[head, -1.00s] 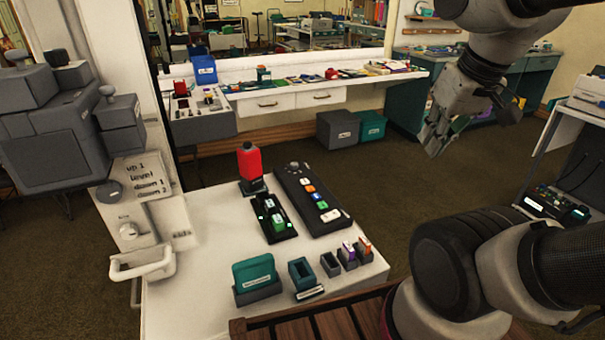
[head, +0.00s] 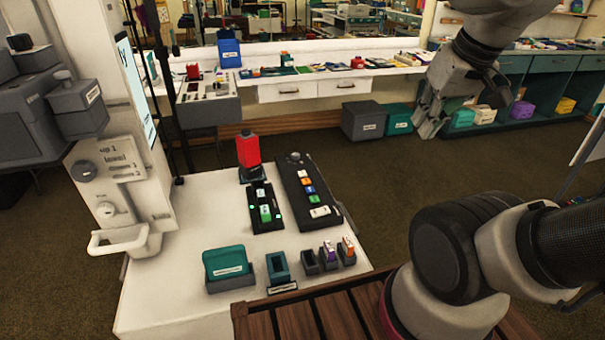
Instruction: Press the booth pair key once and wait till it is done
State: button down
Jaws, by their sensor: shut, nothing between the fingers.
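A dark sloped key panel (head: 292,174) lies on the white table. It carries a column of small coloured keys (head: 308,190) and a wider white key (head: 319,212) at its near end; their labels are too small to read, so I cannot tell which is the pair key. Left of it, a black tray (head: 268,226) holds a white block (head: 260,194) and a green block (head: 265,213), with small green lights lit at its sides. My gripper (head: 429,128) is shut and empty, raised in the upper right, well apart from the panel.
A red bottle-like object (head: 248,151) stands behind the tray. Teal holder (head: 228,264), teal cup (head: 278,267) and small dark holders (head: 328,257) line the near edge. A white post with a handle (head: 125,241) stands left. Open floor lies right of the table.

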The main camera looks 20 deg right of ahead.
jog(key=w+a+f+m+t+y, duration=0.1)
jog(key=w+a+f+m, duration=0.2)
jog(key=w, duration=0.6)
jog(key=w+a+f+t+y, duration=0.15)
jog(key=w+a, duration=0.25)
jog(key=w, duration=0.5)
jog(key=m+t+h, duration=0.2)
jog(key=m, duration=0.3)
send_over(305, 172)
notch_tip(305, 172, down, 14)
jog(key=shift+s, duration=0.1)
jog(key=shift+f, duration=4.35)
jog(key=shift+f, duration=0.15)
jog(key=shift+f, duration=0.25)
